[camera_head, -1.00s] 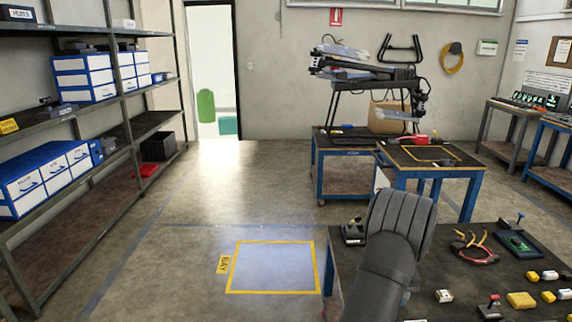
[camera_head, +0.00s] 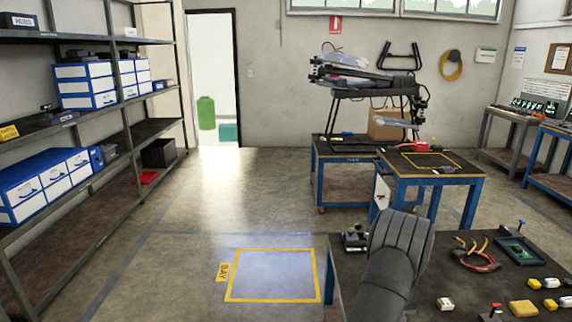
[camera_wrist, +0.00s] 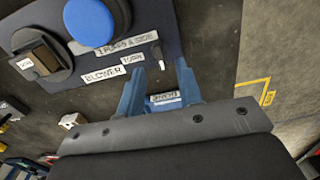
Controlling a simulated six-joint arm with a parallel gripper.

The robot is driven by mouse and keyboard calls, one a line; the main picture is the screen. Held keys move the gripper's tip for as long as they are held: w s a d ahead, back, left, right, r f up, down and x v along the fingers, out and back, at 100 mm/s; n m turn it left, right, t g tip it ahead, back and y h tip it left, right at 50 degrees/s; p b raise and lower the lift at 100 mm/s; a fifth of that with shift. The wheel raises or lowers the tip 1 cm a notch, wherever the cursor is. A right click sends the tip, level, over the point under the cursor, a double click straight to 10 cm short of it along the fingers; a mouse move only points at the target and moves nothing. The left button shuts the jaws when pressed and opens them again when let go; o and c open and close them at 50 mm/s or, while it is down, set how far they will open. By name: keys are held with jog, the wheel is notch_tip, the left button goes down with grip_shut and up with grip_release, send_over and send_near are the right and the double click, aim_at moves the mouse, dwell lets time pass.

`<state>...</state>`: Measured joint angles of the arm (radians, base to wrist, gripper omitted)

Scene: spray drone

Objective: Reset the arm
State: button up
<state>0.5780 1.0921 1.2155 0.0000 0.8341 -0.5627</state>
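My arm (camera_head: 392,255), dark grey with a ridged sleeve, rises at the left part of the near bench in the head view. Its gripper end cannot be made out there. In the wrist view my gripper (camera_wrist: 160,70) shows two blue fingers set apart, with nothing held between them. A small label (camera_wrist: 165,97) shows between the fingers, nearer the wrist. Beyond the fingertips is a dark panel (camera_wrist: 160,25) with a blue round knob (camera_wrist: 97,18) and labels reading "BLOWER" and "TURN". I cannot tell how far the fingertips are from the panel.
The near bench (camera_head: 455,280) holds pliers (camera_head: 475,252), a tray with a green board (camera_head: 519,250) and several small yellow and white parts. A yellow-outlined floor bay (camera_head: 272,275) lies left of it. A drone stands on a cart behind. Shelves (camera_head: 75,125) line the left wall. The middle floor is clear.

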notch_tip(320, 180, down, 4)
jog(key=shift+r, duration=0.15)
jog(key=shift+f, duration=0.35)
jog(key=n, duration=0.2)
jog(key=shift+n, duration=0.4)
jog(key=shift+r+n, duration=0.3)
jog(key=shift+r, duration=0.1)
notch_tip(320, 180, up, 17)
jog(key=shift+s+d+f+m+g+h, duration=0.15)
jog(key=shift+f+m+h, duration=0.1)
jog(key=shift+f+m, duration=0.75)
jog(key=shift+w+d+f+m+g+h, duration=0.1)
jog(key=shift+f+m+h, duration=0.1)
jog(key=shift+f+m, duration=0.8)
jog(key=shift+s+d+f+m+g+h, duration=0.2)
jog(key=shift+f+m, duration=0.4)
jog(key=shift+m, duration=0.7)
jog(key=shift+w, duration=0.1)
jog(key=shift+o, duration=0.2)
